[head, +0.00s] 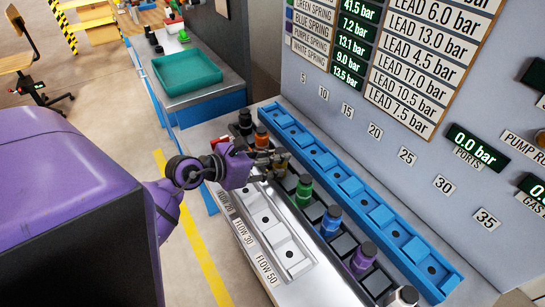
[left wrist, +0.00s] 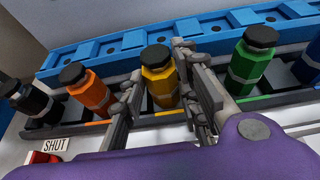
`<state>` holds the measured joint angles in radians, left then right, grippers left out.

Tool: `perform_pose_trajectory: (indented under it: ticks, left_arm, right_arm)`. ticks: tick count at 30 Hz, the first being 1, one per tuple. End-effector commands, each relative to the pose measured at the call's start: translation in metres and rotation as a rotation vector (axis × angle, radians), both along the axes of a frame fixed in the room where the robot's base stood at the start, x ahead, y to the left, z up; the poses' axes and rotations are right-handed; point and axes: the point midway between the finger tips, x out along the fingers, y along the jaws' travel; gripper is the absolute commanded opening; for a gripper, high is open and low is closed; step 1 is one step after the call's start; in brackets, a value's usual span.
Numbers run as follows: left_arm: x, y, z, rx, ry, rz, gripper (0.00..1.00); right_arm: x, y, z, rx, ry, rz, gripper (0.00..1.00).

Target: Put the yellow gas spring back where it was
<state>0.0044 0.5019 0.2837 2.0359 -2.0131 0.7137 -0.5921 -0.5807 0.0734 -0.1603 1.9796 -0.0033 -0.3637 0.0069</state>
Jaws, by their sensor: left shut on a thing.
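The yellow gas spring (left wrist: 158,77) stands between the two fingers of my left gripper (left wrist: 160,98), which is shut on it. It has a black cap and a grey band. It is in line with the orange spring (left wrist: 90,95) and the green spring (left wrist: 252,68) along the black rack (head: 317,227). I cannot tell whether its foot is fully seated. In the head view my left gripper (head: 272,158) mostly covers the yellow spring, between the orange spring (head: 262,137) and the green spring (head: 303,190). My right gripper is not in view.
Blue (head: 331,221), purple (head: 363,258) and black (head: 245,122) springs stand in the same rack. An empty blue rail (head: 340,178) runs behind it, and a white FLOW tray (head: 268,228) in front. A red SHUT control (left wrist: 45,157) is close to my gripper. A teal bin (head: 187,72) stands beyond.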

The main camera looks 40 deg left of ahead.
Motion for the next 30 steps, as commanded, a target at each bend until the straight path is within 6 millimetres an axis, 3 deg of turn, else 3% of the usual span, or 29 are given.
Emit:
perform_pose_trajectory:
  ticks: [9,10,14,25,30]
  left_arm:
    - [0.000,0.000,-0.002,0.000,-0.001,0.000,0.00]
    - [0.000,0.000,-0.004,0.000,0.002,-0.001,0.31]
    - [0.000,0.000,-0.003,0.001,0.001,-0.001,0.48]
    - [0.001,0.000,0.003,0.000,-0.002,0.000,0.48]
    - [-0.021,0.009,0.008,0.002,0.005,0.001,0.48]
  right_arm:
    - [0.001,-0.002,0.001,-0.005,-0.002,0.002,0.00]
    - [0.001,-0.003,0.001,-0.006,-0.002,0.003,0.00]
    - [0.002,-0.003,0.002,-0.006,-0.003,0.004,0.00]
    - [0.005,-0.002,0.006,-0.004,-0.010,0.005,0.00]
    - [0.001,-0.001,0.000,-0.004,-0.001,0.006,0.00]
